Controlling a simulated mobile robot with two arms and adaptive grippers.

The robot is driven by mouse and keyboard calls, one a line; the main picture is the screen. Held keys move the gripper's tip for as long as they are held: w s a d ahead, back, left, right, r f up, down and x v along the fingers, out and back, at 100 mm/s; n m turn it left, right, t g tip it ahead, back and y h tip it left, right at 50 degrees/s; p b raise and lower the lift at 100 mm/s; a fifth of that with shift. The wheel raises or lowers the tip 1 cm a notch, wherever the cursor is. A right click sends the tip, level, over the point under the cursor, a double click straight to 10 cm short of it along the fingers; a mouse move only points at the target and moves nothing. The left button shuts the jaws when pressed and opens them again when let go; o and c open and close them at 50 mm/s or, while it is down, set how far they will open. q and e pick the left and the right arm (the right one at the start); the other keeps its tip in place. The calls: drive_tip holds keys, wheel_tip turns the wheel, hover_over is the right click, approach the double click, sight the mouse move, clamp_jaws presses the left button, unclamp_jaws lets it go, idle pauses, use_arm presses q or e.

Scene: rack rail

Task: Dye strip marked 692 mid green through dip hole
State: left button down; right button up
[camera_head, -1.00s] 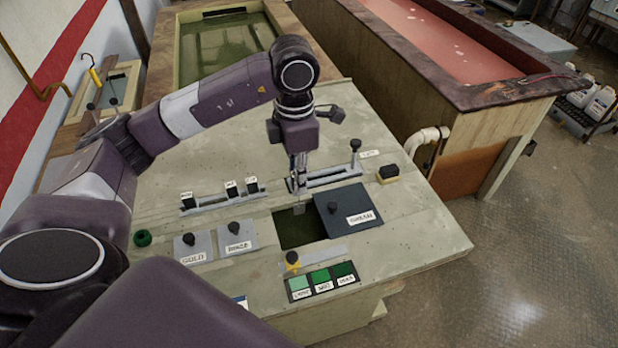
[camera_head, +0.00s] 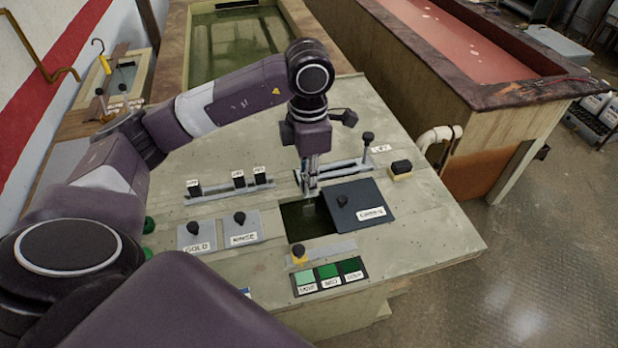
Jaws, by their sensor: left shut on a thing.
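My left gripper (camera_head: 309,190) points down over the dip hole (camera_head: 312,222), a dark green square opening in the bench top. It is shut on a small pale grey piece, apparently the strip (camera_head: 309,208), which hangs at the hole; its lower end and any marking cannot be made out. A dark lid (camera_head: 352,200) with a knob and a label lies beside the hole on the right. Three green swatches (camera_head: 328,272), light, mid and dark, sit at the front edge. My right gripper is not in view.
Grey lids marked GOLD (camera_head: 197,237) and RINSE (camera_head: 240,228) lie left of the hole. A rail with a knob (camera_head: 367,137) runs behind it; another rail (camera_head: 228,190) has several labelled knobs. Vats stand behind.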

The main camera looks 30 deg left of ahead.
sight(309, 205)
use_arm(q)
wheel_tip(309, 205, down, 7)
drive_tip(key=b, duration=0.5)
wheel_tip(309, 205, down, 6)
drive_tip(key=b, duration=0.5)
drive_tip(key=shift+b, duration=0.35)
drive_tip(key=shift+f+b, duration=0.7)
drive_tip(key=shift+f, duration=0.1)
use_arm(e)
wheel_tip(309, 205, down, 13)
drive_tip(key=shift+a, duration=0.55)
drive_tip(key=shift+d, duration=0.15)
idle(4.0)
